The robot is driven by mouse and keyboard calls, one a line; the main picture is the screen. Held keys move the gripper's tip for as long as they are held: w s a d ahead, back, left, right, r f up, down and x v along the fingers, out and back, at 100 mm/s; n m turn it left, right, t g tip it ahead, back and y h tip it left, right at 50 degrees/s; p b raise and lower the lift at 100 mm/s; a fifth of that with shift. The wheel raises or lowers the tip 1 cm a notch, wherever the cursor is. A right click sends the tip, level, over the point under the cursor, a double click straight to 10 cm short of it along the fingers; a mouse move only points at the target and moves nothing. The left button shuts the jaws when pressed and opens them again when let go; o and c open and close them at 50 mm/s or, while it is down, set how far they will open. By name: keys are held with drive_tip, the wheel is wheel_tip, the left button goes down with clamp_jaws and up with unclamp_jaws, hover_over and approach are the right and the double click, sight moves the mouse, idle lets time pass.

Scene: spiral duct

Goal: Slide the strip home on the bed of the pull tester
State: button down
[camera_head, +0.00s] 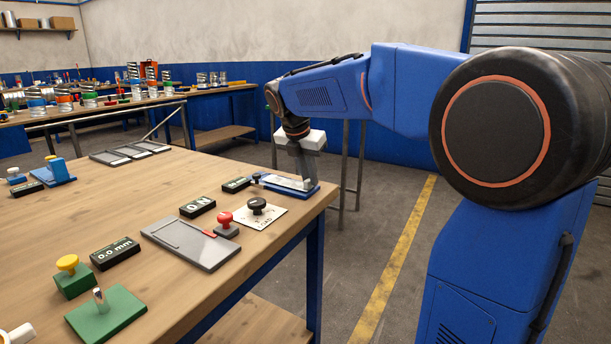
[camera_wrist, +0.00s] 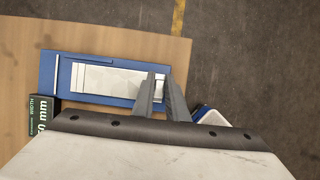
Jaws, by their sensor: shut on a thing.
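A pale metallic strip (camera_wrist: 105,79) lies lengthwise on a blue fixture (camera_wrist: 60,93) at the table edge in the wrist view. The fixture (camera_head: 312,193) and strip (camera_head: 283,181) also show at the table's far right corner in the head view. My gripper (camera_wrist: 163,80) is shut at the strip's right end, and its fingers hide part of that end. It points down over the fixture in the head view (camera_head: 306,183). A grey bed (camera_head: 182,243) with a red piece at its right end lies nearer, beside a display reading in N (camera_head: 198,206); it looks empty.
A mm display (camera_wrist: 43,115) stands beside the blue fixture. A red knob (camera_head: 225,219) and a black knob (camera_head: 258,206) on a white card stand between fixture and grey bed. A green plate (camera_head: 107,316) with a peg lies nearer. Open floor lies beyond the table edge.

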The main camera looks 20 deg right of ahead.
drive_tip(key=shift+s+d, duration=0.55)
drive_tip(key=shift+s, duration=0.2)
wheel_tip(320, 180, up, 7)
idle(0.8)
